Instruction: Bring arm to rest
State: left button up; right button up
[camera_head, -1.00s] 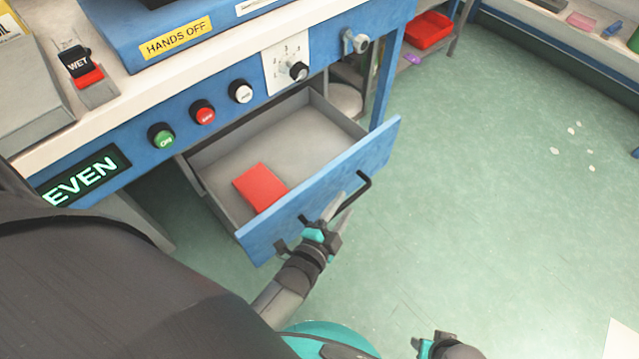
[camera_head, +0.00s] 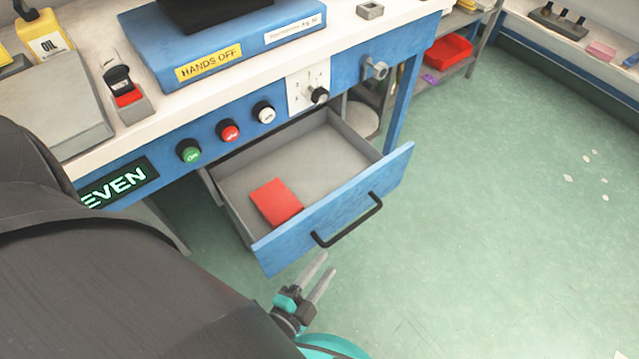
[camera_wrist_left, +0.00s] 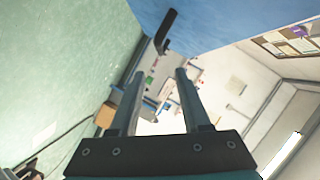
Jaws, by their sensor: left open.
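My left gripper (camera_head: 318,278) is open and empty in the head view, below and in front of the drawer's blue front, apart from its handle. In the left wrist view its two fingers (camera_wrist_left: 160,100) stand apart with nothing between them. The drawer (camera_head: 335,210) under the workbench is pulled open, and a red flat block (camera_head: 276,203) lies inside it. The drawer's black handle (camera_head: 347,222) is free; it also shows at the top of the left wrist view (camera_wrist_left: 164,32). My right gripper is not in view.
The workbench (camera_head: 225,95) carries a blue box marked HANDS OFF (camera_head: 225,62). Buttons and a dial (camera_head: 318,95) line its front. A shelf with a red bin (camera_head: 448,52) stands behind. Green floor (camera_head: 490,220) to the right is mostly clear, with small white pieces on it.

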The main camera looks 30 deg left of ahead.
pick_arm(q)
jog(key=shift+s, duration=0.45)
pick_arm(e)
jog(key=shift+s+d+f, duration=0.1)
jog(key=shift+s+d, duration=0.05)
pick_arm(q)
notch_tip(320, 180, down, 8)
jog(key=s+n+g+p, duration=0.1)
jog(key=s+n+g, duration=0.1)
jog(key=n+g, duration=0.15)
jog(key=s+a+f+n+g+y+p, duration=0.1)
jog(key=s+a+f+n+g+p, duration=0.1)
jog(key=s+a+f+n+g, duration=0.4)
jog(key=s+a+f+g, duration=0.4)
jog(key=s+f, duration=0.1)
jog(key=shift+s+a+f, duration=0.3)
jog(key=shift+f, duration=0.05)
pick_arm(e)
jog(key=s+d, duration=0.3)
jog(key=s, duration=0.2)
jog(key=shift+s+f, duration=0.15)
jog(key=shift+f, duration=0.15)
pick_arm(q)
jog(key=shift+n, duration=0.25)
